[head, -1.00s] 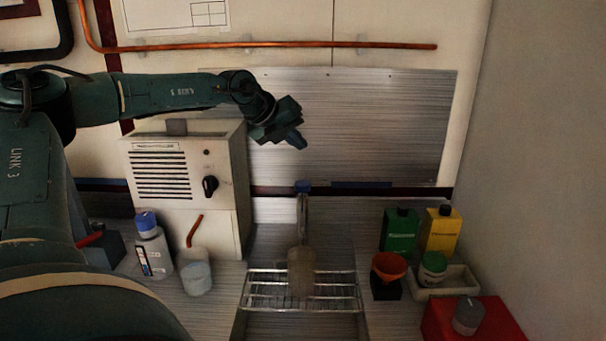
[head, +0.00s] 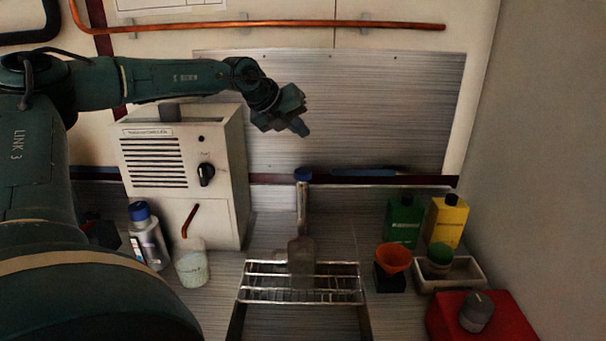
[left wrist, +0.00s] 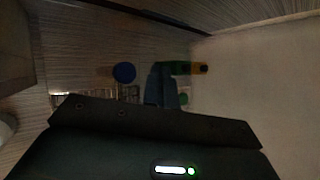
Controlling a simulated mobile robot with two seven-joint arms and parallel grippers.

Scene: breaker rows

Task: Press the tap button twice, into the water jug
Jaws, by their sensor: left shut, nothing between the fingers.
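The tap (head: 302,205) is a slim upright column at the back of the counter, with a round blue button (head: 303,174) on top. The blue button also shows in the left wrist view (left wrist: 124,72). The water jug (head: 301,255) looks like a greyish, see-through vessel on the wire rack, below the tap. My left gripper (head: 301,128) is shut and empty. It hangs in the air above the blue button, apart from it. Its closed fingers (left wrist: 166,85) show right of the button in the left wrist view. My right gripper is not in view.
The wire rack (head: 262,295) stands under the tap. A cream box with a dial (head: 230,150), a blue-capped bottle (head: 148,240) and a cup (head: 191,266) are left. Green (head: 402,220) and yellow (head: 447,222) bottles, an orange funnel (head: 394,258) and a red box (head: 505,318) are right.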

